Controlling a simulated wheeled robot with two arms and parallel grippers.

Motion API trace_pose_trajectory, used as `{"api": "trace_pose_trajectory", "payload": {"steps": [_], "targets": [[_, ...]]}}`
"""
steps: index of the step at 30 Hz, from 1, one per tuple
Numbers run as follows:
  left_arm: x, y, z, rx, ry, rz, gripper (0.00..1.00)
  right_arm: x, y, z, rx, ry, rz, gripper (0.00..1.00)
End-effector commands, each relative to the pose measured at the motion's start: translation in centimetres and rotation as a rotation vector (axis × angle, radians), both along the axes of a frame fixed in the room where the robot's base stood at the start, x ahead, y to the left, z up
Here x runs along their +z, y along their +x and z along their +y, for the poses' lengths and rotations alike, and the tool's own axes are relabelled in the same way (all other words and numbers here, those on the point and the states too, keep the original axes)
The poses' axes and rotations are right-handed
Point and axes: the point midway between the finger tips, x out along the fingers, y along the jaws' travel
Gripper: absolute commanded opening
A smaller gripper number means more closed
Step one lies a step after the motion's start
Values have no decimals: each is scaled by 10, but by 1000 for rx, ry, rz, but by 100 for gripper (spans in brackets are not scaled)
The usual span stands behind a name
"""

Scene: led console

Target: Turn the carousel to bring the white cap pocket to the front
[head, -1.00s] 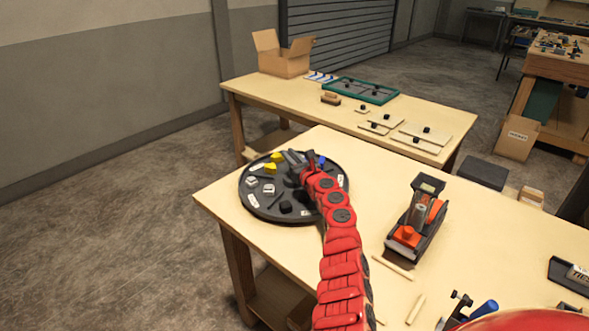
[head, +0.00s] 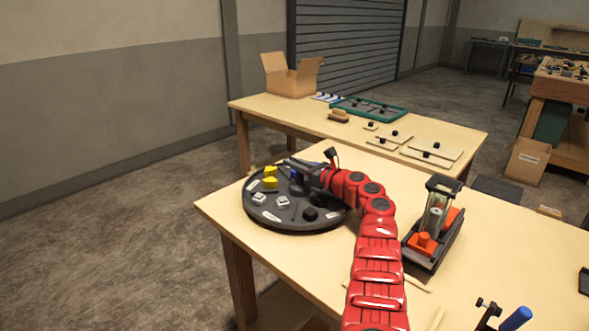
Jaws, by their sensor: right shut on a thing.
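The round dark carousel (head: 247,207) lies on the near table's left end. Two white caps (head: 259,198) sit in its front-left part. Two yellow caps (head: 270,183) are behind them, at the left rear. A black piece (head: 310,213) sits at the front, right of the white caps. A blue piece (head: 293,173) shows partly behind my right gripper. My right gripper (head: 292,164) reaches over the carousel from the right and is shut on a part near its middle. The fingers hide what exactly they hold. My left gripper is not in view.
A black and orange device (head: 435,225) stands right of my right arm on the near table (head: 500,255). A blue-handled tool (head: 515,319) is at the bottom right. The far table (head: 250,106) holds an open cardboard box (head: 290,80) and a green tray (head: 345,107).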

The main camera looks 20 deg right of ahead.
Motion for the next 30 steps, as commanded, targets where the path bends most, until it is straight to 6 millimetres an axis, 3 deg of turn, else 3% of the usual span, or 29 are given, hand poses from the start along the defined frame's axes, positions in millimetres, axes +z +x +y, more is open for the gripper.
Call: {"api": "trace_pose_trajectory", "payload": {"steps": [18, 19, 23, 30], "targets": [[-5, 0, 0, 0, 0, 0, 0, 2, 0, 1, 20, 0, -3, 0], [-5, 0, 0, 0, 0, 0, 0, 2, 0, 1, 21, 0, -3, 24], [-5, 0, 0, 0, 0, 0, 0, 2, 0, 1, 21, 0, -2, 48], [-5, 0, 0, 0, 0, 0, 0, 1, 0, 1, 20, 0, -1, 49]]}}
